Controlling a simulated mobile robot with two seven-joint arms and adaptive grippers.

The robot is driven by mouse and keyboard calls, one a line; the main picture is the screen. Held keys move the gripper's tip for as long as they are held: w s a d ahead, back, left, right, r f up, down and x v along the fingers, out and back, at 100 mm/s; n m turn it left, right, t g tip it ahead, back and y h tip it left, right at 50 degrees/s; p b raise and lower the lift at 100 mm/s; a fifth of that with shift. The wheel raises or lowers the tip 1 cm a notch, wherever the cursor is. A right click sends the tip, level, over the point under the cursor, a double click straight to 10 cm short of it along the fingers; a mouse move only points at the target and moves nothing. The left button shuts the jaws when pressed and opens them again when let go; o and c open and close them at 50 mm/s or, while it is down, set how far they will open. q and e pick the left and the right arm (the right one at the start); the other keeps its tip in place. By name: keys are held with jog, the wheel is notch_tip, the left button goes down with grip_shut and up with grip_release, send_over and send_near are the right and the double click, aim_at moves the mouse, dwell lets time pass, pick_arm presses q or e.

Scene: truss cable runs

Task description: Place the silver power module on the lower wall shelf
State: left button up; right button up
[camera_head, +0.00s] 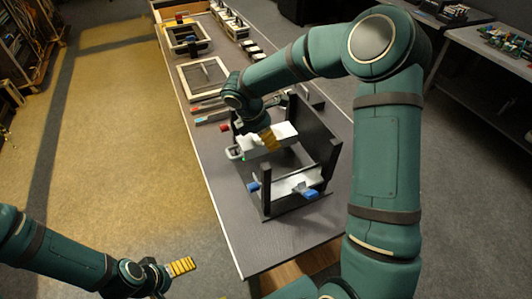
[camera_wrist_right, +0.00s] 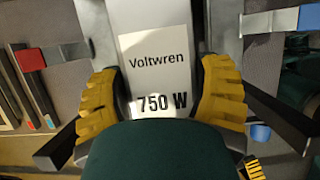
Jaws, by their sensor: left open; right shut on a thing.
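The silver power module (camera_head: 270,138) is a pale box held over the black frame (camera_head: 316,130) on the long table. In the right wrist view the module (camera_wrist_right: 157,20) has a white label reading "Voltwren 750 W". My right gripper (camera_head: 266,138) is shut on it, with yellow fingers (camera_wrist_right: 165,90) on both sides. Below it, inside the frame, a pale shelf-like piece (camera_head: 285,182) has blue-ended parts (camera_head: 308,193). I cannot tell whether the module touches anything. My left gripper (camera_head: 180,267) is open and empty over the floor, left of the table.
Black posts (camera_head: 266,186) rise at the frame's near side. A red-ended lever (camera_wrist_right: 32,59) and a blue-ended lever (camera_wrist_right: 308,18) flank the module. Flat frames (camera_head: 203,75) and small modules lie farther along the table. The table's near end (camera_head: 262,245) is clear.

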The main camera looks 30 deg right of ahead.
aim_at(267, 152)
notch_tip(267, 152, down, 6)
jog(key=shift+r+b, duration=0.1)
jog(key=shift+b, duration=0.4)
jog(key=shift+f+b, duration=0.35)
jog(key=shift+f, duration=0.15)
jog(key=shift+f, duration=0.1)
jog(key=o, duration=1.3)
